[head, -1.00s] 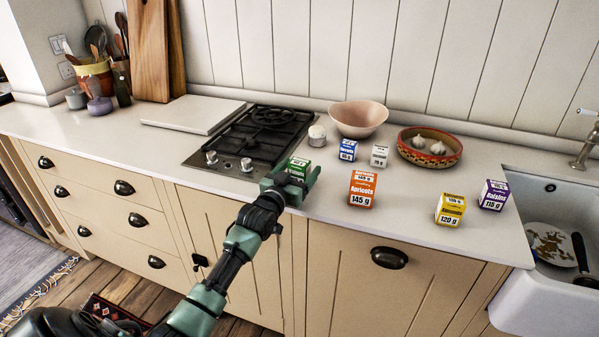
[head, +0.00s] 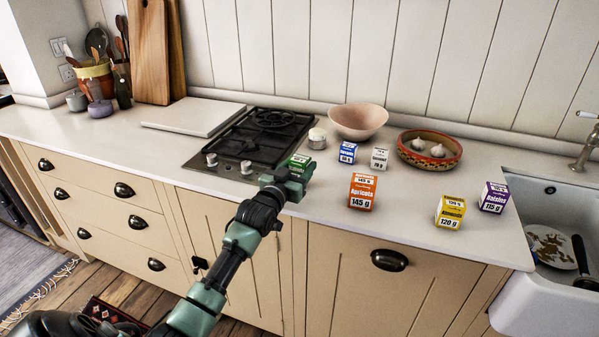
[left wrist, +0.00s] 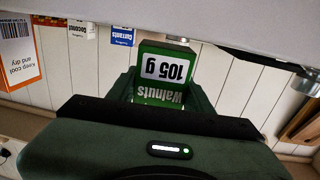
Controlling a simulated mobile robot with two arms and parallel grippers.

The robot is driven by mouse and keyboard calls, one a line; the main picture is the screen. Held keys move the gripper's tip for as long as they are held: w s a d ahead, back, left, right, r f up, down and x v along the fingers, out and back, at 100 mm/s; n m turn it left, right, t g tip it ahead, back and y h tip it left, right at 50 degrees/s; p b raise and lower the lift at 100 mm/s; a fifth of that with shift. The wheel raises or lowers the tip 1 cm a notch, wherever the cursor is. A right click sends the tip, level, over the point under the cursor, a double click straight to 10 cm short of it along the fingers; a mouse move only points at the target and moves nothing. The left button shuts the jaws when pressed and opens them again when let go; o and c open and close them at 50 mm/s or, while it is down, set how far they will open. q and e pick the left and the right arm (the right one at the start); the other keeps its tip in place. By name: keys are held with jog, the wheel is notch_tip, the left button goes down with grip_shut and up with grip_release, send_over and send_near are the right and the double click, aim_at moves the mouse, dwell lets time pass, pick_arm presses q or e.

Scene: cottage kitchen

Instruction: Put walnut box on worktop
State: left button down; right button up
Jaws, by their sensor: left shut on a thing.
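The green walnut box (head: 300,161) is at the front of the worktop (head: 330,200), just right of the hob. My left gripper (head: 290,180) is shut on it from the front, and the fingers hide much of the box in the head view. In the left wrist view, which is upside down, the walnut box (left wrist: 164,72) sits between the two fingers with its "105 g" label showing. I cannot tell whether its base touches the worktop. My right gripper is not in view.
An orange apricots box (head: 362,191) stands right of the gripper. Blue (head: 347,153) and white (head: 379,159) boxes stand behind, with yellow (head: 450,212) and purple (head: 493,197) ones farther right. The hob (head: 255,143) is close on the left. Worktop between gripper and apricots box is clear.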

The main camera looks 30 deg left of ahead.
pick_arm(q)
notch_tip(320, 180, up, 18)
jog(key=s+d+f+m+h, duration=0.1)
jog(key=s+d+f, duration=0.3)
jog(key=d+f, duration=0.4)
jog(key=s+d+f+m+h, duration=0.1)
jog(key=s+d+f+h, duration=0.1)
jog(key=s+d+f, duration=0.75)
jog(key=s+d, duration=0.1)
jog(key=s, duration=0.6)
jog(key=s+d+f, duration=0.4)
jog(key=s+d, duration=0.1)
jog(key=s, duration=0.6)
notch_tip(320, 180, up, 22)
jog(key=n+y, duration=0.2)
jog(key=y, duration=0.1)
send_over(299, 158)
jog(key=shift+f, duration=0.2)
